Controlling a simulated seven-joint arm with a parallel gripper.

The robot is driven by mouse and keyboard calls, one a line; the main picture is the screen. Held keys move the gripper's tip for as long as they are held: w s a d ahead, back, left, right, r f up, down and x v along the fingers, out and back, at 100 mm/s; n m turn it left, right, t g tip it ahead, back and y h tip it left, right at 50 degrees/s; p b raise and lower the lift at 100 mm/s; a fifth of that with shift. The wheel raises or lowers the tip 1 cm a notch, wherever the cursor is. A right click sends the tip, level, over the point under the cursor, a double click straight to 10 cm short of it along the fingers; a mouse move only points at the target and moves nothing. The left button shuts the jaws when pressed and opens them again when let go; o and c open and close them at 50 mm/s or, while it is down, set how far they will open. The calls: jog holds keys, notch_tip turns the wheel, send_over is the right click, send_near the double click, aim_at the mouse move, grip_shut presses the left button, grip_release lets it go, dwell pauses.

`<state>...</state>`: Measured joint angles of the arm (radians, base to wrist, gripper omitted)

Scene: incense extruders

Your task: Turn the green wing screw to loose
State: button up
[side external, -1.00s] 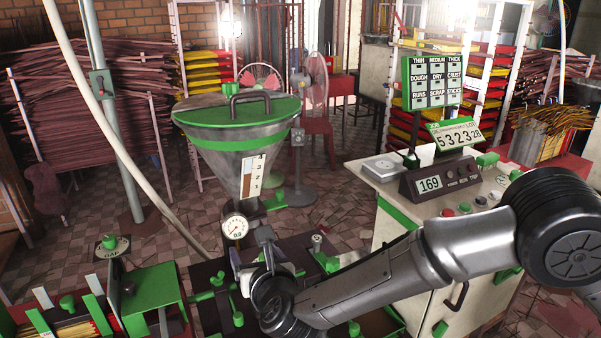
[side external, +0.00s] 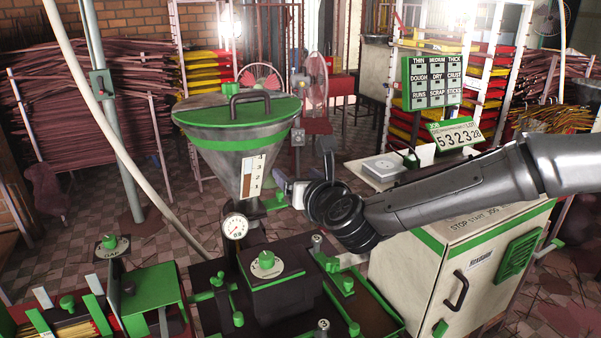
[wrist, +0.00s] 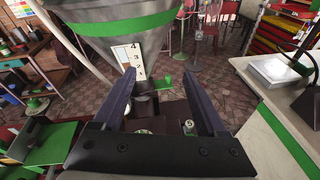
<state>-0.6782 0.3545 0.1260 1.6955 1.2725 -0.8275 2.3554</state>
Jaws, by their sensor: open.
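A green winged fitting (side external: 275,202) sticks out at the base of the steel hopper; it may be the wing screw. In the wrist view it shows (wrist: 163,81) between and beyond my fingertips, with no contact visible. Other green fittings sit on the machine bed, among them a winged one (side external: 218,280) on the left and one (side external: 347,284) on the right; I cannot tell for sure which one is the wing screw. My gripper (side external: 285,184) is raised beside the hopper's lower cone, open and empty. In the wrist view its two fingers (wrist: 158,76) are spread wide.
The hopper (side external: 215,165) with a green lid stands behind the bed. A gauge (side external: 235,226) sits below it. A dark block with a knobbed dial (side external: 266,262) stands mid-bed. A green-trimmed cabinet (side external: 480,275) is at the right, with a scale (side external: 384,167) on top.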

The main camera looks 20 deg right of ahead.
jog(key=shift+d+r, duration=0.25)
jog(key=shift+c, duration=0.2)
jog(key=shift+c, duration=1.2)
jog(key=a+f+n+y, duration=0.3)
jog(key=n, duration=1.1)
jog(key=a+f+n+y, duration=0.3)
jog(key=a+n, duration=0.1)
jog(key=n, duration=1.1)
jog(key=n+g+y, duration=0.3)
jog(key=n+g, duration=0.1)
jog(key=n, duration=1.2)
send_near(219, 277)
jog(key=x, duration=0.9)
